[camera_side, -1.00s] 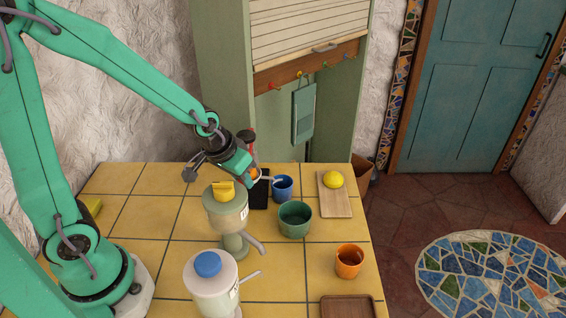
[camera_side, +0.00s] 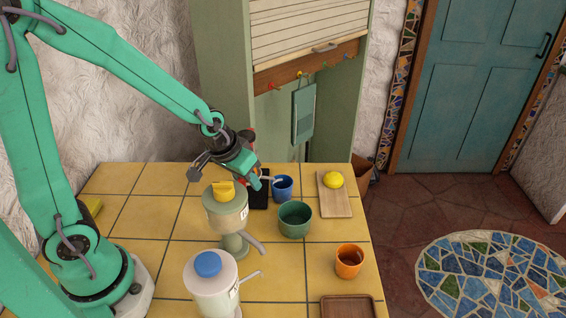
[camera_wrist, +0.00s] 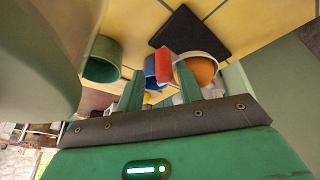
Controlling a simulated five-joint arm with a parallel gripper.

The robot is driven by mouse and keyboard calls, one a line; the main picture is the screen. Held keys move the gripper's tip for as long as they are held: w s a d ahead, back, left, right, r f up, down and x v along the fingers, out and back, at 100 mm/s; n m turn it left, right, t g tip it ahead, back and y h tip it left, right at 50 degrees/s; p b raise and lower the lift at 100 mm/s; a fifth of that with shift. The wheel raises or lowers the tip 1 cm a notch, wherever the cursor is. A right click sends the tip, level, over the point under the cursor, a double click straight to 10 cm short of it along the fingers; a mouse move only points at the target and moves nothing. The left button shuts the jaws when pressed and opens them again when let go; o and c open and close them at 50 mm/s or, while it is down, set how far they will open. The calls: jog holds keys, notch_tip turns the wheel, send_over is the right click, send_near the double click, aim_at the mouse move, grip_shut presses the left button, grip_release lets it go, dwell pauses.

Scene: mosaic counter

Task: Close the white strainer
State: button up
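In the wrist view, a round white-rimmed piece (camera_wrist: 208,47) with an orange inside shows just beyond my fingers; I take it for the white strainer, standing open. A red bar (camera_wrist: 163,66) shows beside it, between the fingertips in the picture. I cannot tell whether the bar belongs to it. My gripper (camera_wrist: 158,75) has its two green fingers apart, with nothing clearly held. In the side view, my gripper (camera_side: 257,181) points down over the back of the counter and hides most of the strainer.
A blue cup (camera_side: 283,190) and green bowl (camera_side: 295,222) stand close to the right. A dark mat (camera_side: 259,201) lies beneath. Two tall dispensers, yellow-topped (camera_side: 225,212) and blue-topped (camera_side: 211,285), stand in front. An orange cup (camera_side: 349,262) and a board with a lemon (camera_side: 333,180) are further right.

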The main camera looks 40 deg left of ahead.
jog(key=shift+s+a+r+m, duration=0.7)
jog(key=shift+s+a+r, duration=1.55)
jog(key=shift+s, duration=0.1)
jog(key=s+d+r+t, duration=0.1)
jog(key=s+d+r, duration=0.2)
jog(key=s+r, duration=0.6)
jog(key=shift+r, duration=1.1)
jog(key=shift+d, duration=0.1)
jog(key=w+a+f+g, duration=0.1)
jog(key=w+a+f, duration=0.1)
jog(key=w+f, duration=0.6)
jog(key=shift+a+f+y, duration=0.2)
jog(key=shift+f+y, duration=0.05)
jog(key=shift+y, duration=0.05)
jog(key=shift+w+f+n, duration=0.1)
jog(key=shift+f+n, duration=0.05)
jog(key=shift+n, duration=0.15)
